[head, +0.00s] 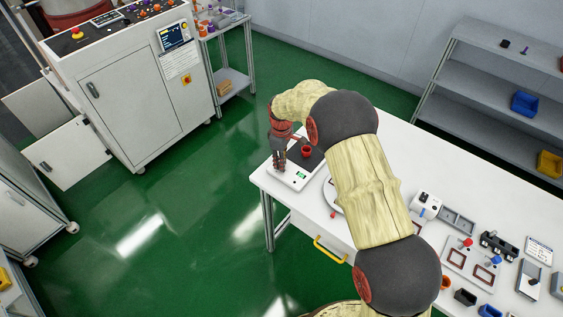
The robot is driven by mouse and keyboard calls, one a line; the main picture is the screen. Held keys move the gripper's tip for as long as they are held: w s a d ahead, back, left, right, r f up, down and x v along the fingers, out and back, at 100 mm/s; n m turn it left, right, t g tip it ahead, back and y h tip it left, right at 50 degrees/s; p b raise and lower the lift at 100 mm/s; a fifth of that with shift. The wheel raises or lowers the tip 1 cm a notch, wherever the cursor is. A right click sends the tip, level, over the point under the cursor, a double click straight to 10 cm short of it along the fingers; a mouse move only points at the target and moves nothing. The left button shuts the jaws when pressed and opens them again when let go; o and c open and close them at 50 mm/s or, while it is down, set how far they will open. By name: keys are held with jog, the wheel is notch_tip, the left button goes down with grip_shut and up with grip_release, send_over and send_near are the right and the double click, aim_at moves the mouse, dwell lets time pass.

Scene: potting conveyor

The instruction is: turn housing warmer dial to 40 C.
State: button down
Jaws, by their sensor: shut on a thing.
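The white flat device with a dark top plate and a small green display (300,175), which looks like the housing warmer, sits at the left end of the white table. My gripper (280,166) points down at its left front part, beside the display. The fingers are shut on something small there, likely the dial. The dial is hidden by the fingers, so its setting cannot be read. The display is too small to read. A red cup (307,151) stands on the dark plate, close to the right of my gripper.
My arm reaches across the white table (285,195) and partly hides a round white item (331,195). Small fixtures, a red-knobbed plate (466,243) and bins crowd the table's right. A grey shelf (490,75) stands behind; a control cabinet (135,95) stands left across open green floor.

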jog(key=c, duration=1.7)
grip_release()
jog(key=shift+r, duration=0.1)
notch_tip(320, 180, up, 12)
jog(key=shift+f, duration=0.1)
